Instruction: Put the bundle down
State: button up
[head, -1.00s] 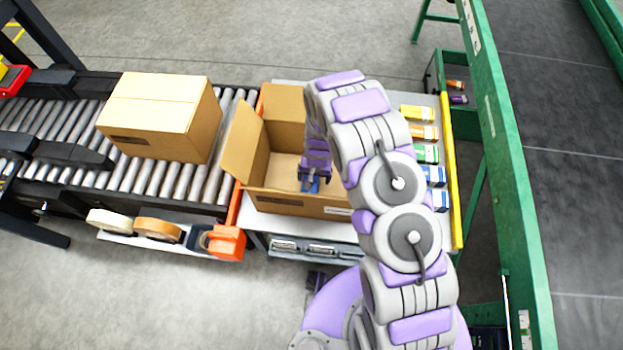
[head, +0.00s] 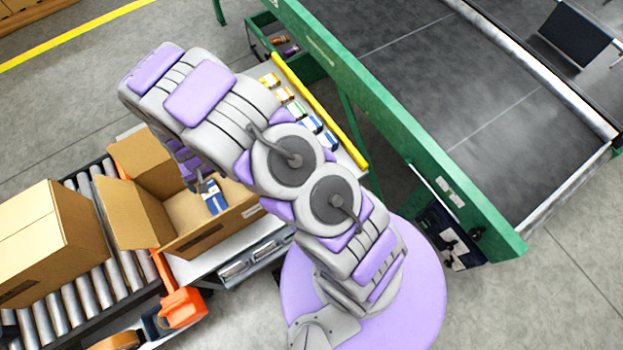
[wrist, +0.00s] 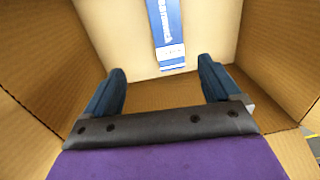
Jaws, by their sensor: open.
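The bundle (head: 214,200), blue and white, is inside an open cardboard box (head: 140,212). In the wrist view the bundle (wrist: 168,32) lies against the box's pale inner surface, beyond my fingertips, with its top cut off by the picture edge. My gripper (wrist: 162,80) is open, with its two dark blue fingers apart and nothing between them. It points into the box, whose brown walls (wrist: 38,65) rise on both sides. In the head view my arm hides part of the box and most of my gripper.
A closed carton (head: 45,240) stands on the roller conveyor (head: 115,240) at left. Several coloured bundles (head: 298,110) line the table beside a yellow rail (head: 320,110). A green-framed machine (head: 400,125) stands to the right. Tape rolls and an orange dispenser (head: 180,300) are at lower left.

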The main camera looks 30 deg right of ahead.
jog(key=s+d+r, duration=0.5)
jog(key=d+r, duration=0.1)
jog(key=r, duration=0.6)
jog(key=s+d+r, duration=0.4)
jog(key=d+r, duration=0.2)
jog(key=r, duration=0.5)
jog(key=s+d+r, duration=0.3)
jog(key=s, duration=0.4)
jog(key=s+d+r+g, duration=0.1)
jog(key=s+d+r, duration=0.1)
jog(key=s+r, duration=0.2)
jog(key=s+d+r, duration=0.3)
jog(key=s+r, duration=0.1)
jog(key=s, duration=0.7)
jog(key=shift+d+m+g+h, duration=0.3)
jog(key=shift+h, duration=0.1)
jog(key=shift+a+r, duration=0.1)
jog(key=shift+s, duration=0.1)
